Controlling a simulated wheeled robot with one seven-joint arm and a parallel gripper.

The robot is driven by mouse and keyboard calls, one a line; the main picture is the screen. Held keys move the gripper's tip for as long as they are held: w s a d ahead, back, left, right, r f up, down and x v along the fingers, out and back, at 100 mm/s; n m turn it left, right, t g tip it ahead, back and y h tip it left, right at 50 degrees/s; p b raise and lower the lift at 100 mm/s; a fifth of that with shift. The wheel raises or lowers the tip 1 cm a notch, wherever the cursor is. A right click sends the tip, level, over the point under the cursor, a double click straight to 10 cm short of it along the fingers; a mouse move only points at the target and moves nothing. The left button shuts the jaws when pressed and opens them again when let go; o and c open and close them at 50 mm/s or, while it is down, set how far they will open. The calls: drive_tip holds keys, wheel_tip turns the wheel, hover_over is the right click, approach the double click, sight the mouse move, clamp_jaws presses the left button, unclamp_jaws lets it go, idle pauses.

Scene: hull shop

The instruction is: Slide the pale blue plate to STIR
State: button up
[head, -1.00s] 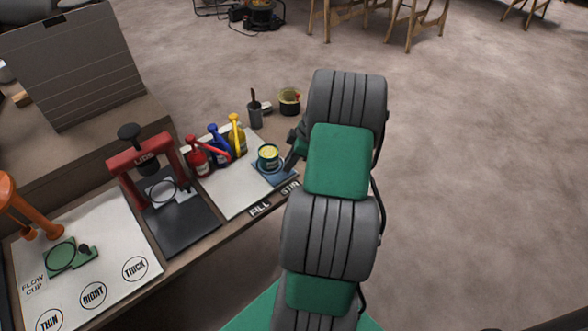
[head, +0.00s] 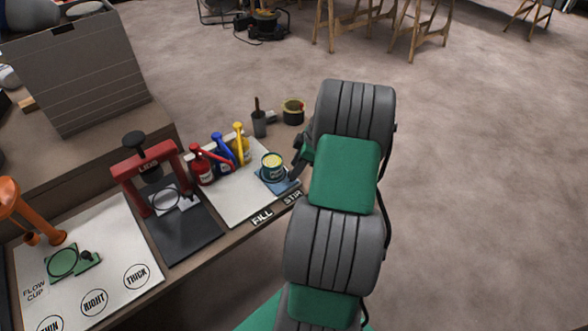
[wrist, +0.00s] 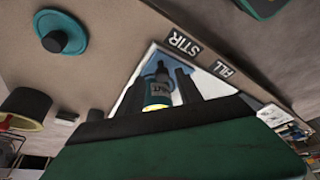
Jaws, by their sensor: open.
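The pale blue plate (head: 270,185) lies on the white board at the right end of the bench, behind the STIR label (head: 292,197). A teal can (head: 272,168) with pale yellow contents stands on it. In the wrist view the can (wrist: 158,92) shows between my dark fingers, with some pale blue plate (wrist: 153,67) beyond it. My gripper (wrist: 158,88) is open; whether a finger touches the plate or can is unclear. In the head view it is at the plate's right side, partly hidden by my arm. The FILL label (head: 262,217) is left of STIR.
Red (head: 201,166), blue (head: 222,150) and yellow (head: 241,145) bottles stand left of the plate. A dark cup (head: 259,124) and a round pot (head: 293,112) stand behind. A red press (head: 150,175) is further left. The wrist view shows a teal lid (wrist: 60,35).

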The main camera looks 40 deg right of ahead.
drive_tip(key=v, duration=0.6)
